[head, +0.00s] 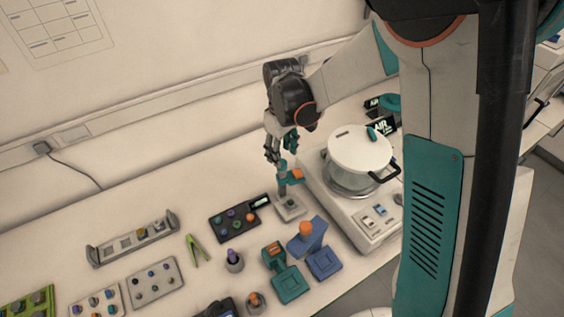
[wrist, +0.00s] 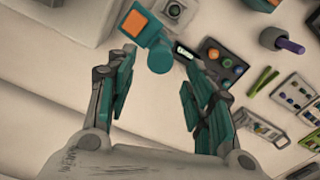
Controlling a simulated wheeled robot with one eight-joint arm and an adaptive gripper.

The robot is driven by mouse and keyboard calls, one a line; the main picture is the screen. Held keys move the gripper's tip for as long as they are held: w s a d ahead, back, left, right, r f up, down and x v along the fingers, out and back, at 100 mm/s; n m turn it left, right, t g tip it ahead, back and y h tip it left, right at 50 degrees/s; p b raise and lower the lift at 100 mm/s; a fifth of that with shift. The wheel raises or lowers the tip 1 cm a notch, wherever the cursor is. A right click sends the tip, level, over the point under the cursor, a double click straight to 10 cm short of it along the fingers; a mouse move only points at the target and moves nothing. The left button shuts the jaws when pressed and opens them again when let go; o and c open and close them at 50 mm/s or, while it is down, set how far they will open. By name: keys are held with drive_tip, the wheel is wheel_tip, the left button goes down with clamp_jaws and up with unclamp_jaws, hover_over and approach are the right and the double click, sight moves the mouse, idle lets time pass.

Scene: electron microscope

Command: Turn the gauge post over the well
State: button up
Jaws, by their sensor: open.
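The gauge post (head: 282,178) is a teal upright with a short side arm carrying an orange block, just below my gripper (head: 278,150) in the head view. In the wrist view the post (wrist: 160,58) shows its round teal top, and its orange-faced arm (wrist: 138,24) points to the upper left. The well (wrist: 174,10) is a dark round opening in a pale square block, beside the arm and not covered by it there. The pale block (head: 291,208) also shows in the head view. My gripper (wrist: 158,72) is open, its fingers apart, with the post's top between or just beyond the tips; contact is unclear.
A white pot-like chamber (head: 360,150) on a pale base stands close to the right. A dark knob panel (head: 238,218) lies to the left. Blue (head: 324,262) and teal (head: 289,283) fixtures stand in front. Bare bench lies at the back left.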

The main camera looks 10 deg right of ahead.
sight(282, 160)
drive_tip(key=shift+f+b, duration=0.4)
drive_tip(key=shift+f, duration=1.7)
clamp_jaws()
